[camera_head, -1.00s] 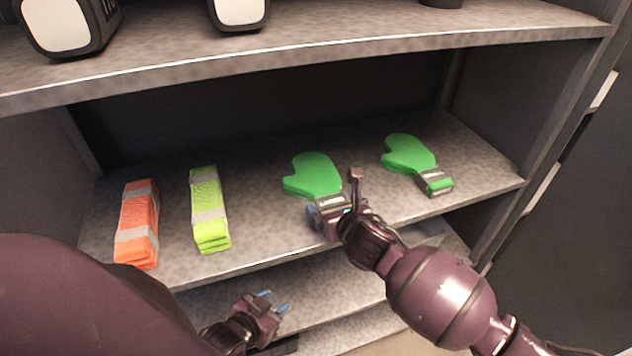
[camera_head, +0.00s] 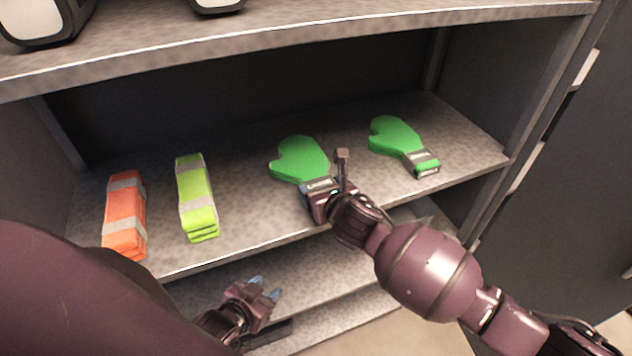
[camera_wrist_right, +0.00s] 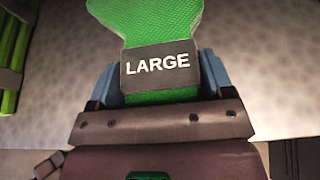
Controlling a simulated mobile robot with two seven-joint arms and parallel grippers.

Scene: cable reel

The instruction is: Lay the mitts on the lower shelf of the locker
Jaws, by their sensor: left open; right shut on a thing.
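Two green mitts with grey cuffs lie on the shelf below the top one in view: the left mitt (camera_head: 301,159) and the right mitt (camera_head: 396,136). My right gripper (camera_head: 318,186) is shut on the left mitt's cuff, at the shelf's front edge. In the right wrist view, its blue fingers flank the cuff marked "LARGE" of this mitt (camera_wrist_right: 158,66). The mitt appears to lie flat on the shelf; any small gap is hidden. My left gripper (camera_head: 264,287) is open and empty, low in front of the level beneath.
Folded orange (camera_head: 125,217) and yellow-green (camera_head: 197,197) vests lie left of the mitts on the same shelf. The upper shelf (camera_head: 300,38) holds dark objects with pale fronts. A lower level (camera_head: 310,265) shows bare surface. The locker's side wall (camera_head: 520,110) stands at right.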

